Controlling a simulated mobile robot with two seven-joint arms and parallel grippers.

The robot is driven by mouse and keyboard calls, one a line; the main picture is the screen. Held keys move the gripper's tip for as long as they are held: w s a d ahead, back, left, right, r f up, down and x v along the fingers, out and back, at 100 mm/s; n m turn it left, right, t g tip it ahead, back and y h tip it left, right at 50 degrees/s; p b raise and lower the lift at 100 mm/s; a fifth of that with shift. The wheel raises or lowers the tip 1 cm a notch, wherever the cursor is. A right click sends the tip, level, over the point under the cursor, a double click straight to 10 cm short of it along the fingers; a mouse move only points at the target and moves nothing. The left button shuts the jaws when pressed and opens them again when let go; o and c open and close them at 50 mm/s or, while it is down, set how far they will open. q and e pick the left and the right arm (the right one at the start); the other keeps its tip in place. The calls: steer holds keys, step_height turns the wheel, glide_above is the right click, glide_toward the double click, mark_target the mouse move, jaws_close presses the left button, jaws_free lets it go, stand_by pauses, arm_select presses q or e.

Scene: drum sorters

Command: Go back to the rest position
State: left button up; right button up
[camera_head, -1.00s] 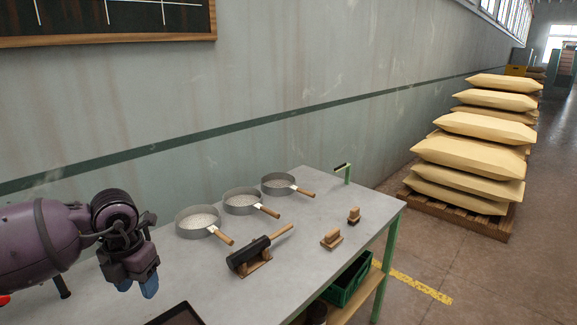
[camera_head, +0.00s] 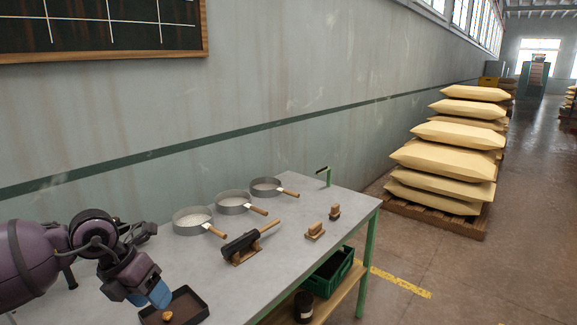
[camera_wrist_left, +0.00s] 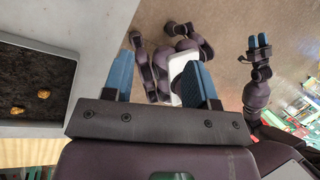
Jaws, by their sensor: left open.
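My left gripper (camera_head: 160,297) hangs at the lower left in the head view, beside the dark tray (camera_head: 203,309) at the table's near side. Its two blue fingers stand wide apart in the left wrist view (camera_wrist_left: 160,80), with nothing between them. The tray also shows at the left of that view (camera_wrist_left: 35,43), holding dark material and two golden lumps (camera_wrist_left: 18,111). My right gripper (camera_wrist_left: 258,42) shows only in the left wrist view, at upper right, out over the floor. Its blue fingers look close together, too small to judge.
Three round sieves (camera_head: 233,203) stand along the back of the grey table (camera_head: 290,250). A black tool (camera_head: 240,244) rests on a wooden stand, near two small brushes (camera_head: 315,231). A green crate (camera_head: 328,272) sits on the lower shelf. Stacked sacks (camera_head: 445,160) stand at right.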

arm_select(q)
steer(key=w+d+r+n+t+h, duration=0.3)
steer(key=d+r+n+t+h, duration=0.4)
steer(key=d+r+h, duration=0.45)
steer(key=s+a+f+n+t+y, duration=0.2)
steer(key=a+f+n+t+y, duration=0.3)
steer(key=f+n, duration=0.65)
steer(key=s+a+f+n+t+y, duration=0.2)
steer(key=a+f+n+t+y, duration=0.15)
steer(key=f+n+y, duration=0.55)
steer(key=s+a+f+n+g+y, duration=0.1)
steer(key=s+a+f+n+g, duration=0.1)
steer(key=s+f+n, duration=0.3)
steer(key=s+a+f+n+g+y, duration=0.1)
steer(key=s+f+n, duration=0.5)
steer(key=s+f, duration=0.7)
steer(key=s+a+g, duration=0.1)
steer(key=s+g, duration=0.1)
steer(key=s, duration=0.2)
steer(key=shift+a+f, duration=0.2)
steer(key=shift+f, duration=0.05)
arm_select(e)
steer(key=shift+s+f, duration=0.3)
steer(key=shift+s, duration=0.3)
arm_select(q)
steer(key=shift+g, duration=0.25)
arm_select(e)
steer(key=shift+w+r, duration=0.1)
steer(key=shift+w, duration=0.1)
